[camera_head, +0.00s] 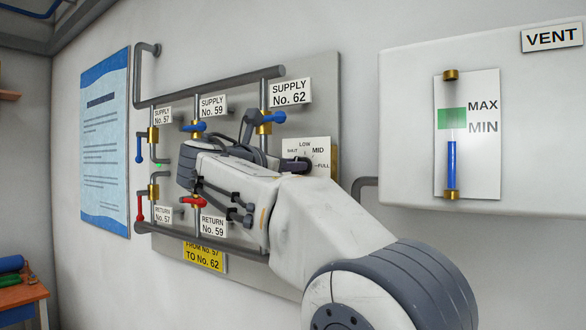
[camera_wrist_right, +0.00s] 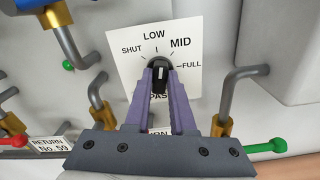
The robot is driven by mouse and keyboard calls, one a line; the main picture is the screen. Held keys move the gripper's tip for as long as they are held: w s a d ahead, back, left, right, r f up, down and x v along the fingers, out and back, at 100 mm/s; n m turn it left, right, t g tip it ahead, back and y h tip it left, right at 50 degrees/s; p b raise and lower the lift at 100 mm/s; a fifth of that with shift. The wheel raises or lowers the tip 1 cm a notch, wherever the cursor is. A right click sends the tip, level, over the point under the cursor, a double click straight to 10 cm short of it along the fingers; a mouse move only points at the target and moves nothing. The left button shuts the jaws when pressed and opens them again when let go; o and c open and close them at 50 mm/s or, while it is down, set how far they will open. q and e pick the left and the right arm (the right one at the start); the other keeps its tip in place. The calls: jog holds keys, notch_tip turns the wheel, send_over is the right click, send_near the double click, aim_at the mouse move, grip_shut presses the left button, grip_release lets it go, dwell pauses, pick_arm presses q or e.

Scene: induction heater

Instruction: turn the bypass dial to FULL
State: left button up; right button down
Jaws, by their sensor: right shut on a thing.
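The bypass dial is a black knob (camera_wrist_right: 160,78) with a white line, on a white plate (camera_wrist_right: 190,88) marked SHUT, LOW, MID and FULL. In the right wrist view my right gripper (camera_wrist_right: 161,74) is shut on the knob, one purple-grey finger on each side. The white line runs roughly up and down in that picture, closer to LOW than to FULL. In the head view the dial plate (camera_head: 321,150) shows beyond my right arm, which hides part of it. My left gripper is not in view.
Blue-handled supply valves (camera_head: 270,118) and a red-handled return valve (camera_head: 140,208) stand on pipes left of the dial. A bent pipe (camera_wrist_right: 232,88) stands close right of the dial plate. A white vent box (camera_head: 410,120) with a level gauge is further right.

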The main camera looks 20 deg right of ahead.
jog(key=shift+s+f+m+b, duration=0.1)
jog(key=shift+m+b, duration=1.25)
jog(key=shift+m, duration=2.45)
jog(key=shift+f+m+b, duration=0.1)
jog(key=shift+m+b, duration=1.25)
jog(key=shift+m, duration=2.45)
jog(key=c, duration=0.8)
grip_release()
jog(key=shift+o, duration=0.2)
jog(key=b+v, duration=0.2)
jog(key=v, duration=0.8)
jog(key=shift+s, duration=0.2)
